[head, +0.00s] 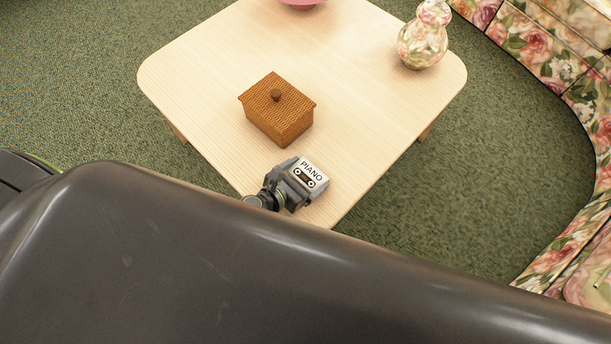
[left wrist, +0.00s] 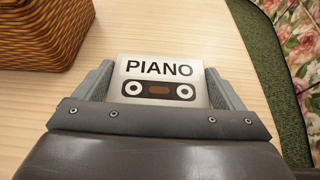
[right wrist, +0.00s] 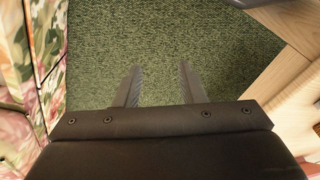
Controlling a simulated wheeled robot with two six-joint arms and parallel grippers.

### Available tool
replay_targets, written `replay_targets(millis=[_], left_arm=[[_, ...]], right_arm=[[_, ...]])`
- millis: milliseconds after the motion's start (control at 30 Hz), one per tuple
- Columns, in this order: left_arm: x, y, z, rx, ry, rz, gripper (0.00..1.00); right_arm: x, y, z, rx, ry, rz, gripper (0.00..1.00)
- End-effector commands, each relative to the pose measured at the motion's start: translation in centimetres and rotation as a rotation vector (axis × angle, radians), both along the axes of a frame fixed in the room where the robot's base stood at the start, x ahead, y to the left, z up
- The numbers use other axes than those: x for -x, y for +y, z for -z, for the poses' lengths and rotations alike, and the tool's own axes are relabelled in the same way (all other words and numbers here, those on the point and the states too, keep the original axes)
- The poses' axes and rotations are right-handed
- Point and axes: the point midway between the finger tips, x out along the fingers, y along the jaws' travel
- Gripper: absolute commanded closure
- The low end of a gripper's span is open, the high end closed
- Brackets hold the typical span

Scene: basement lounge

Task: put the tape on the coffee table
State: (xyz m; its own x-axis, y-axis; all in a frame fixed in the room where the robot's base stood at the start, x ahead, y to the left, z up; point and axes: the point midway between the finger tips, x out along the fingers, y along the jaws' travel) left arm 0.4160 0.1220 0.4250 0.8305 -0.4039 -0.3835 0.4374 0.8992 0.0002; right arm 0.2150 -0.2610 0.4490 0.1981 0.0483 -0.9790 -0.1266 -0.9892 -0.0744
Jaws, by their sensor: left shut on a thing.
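The tape (head: 312,172) is a small white box marked PIANO with a cassette drawing. It also shows in the left wrist view (left wrist: 160,82), between the two fingers. My left gripper (head: 298,180) is shut on the tape, over the near corner of the coffee table (head: 215,70). The table is pale wood with rounded corners. I cannot tell whether the tape touches the tabletop. My right gripper (right wrist: 158,85) is open and empty, with green carpet below it; the head view does not show it.
A brown wicker box (head: 278,108) with a lid and knob stands on the table just beyond the tape. A floral vase (head: 422,40) stands at the far right corner, and a pink dish (head: 303,3) at the far edge. A floral sofa (head: 540,45) curves along the right.

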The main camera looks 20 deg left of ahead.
Motion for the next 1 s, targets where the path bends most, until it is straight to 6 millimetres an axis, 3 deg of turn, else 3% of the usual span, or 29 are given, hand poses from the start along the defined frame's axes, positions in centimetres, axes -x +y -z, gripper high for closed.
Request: replay_targets(millis=[367,400,467,800,1000], left_arm=[[0.0,0.0,0.4,0.0,0.0,0.0,0.33],[0.0,0.0,0.3,0.0,0.0,0.0,0.06],[0.0,0.0,0.3,0.0,0.0,0.0,0.0],[0.1,0.1,-0.3,0.0,0.0,0.0,0.0],[3.4,1.7,-1.7,-0.001,0.003,-0.001,0.0]], right_arm=[[-0.2,0.1,-0.2,-0.004,-0.015,-0.001,0.64],[-0.2,0.1,-0.4,-0.003,-0.018,-0.001,0.64],[-0.2,0.1,-0.4,-0.004,-0.016,-0.001,0.64],[-0.1,-0.1,-0.7,0.003,-0.009,-0.001,0.64],[0.7,-0.4,0.2,0.017,0.035,0.001,0.64]])
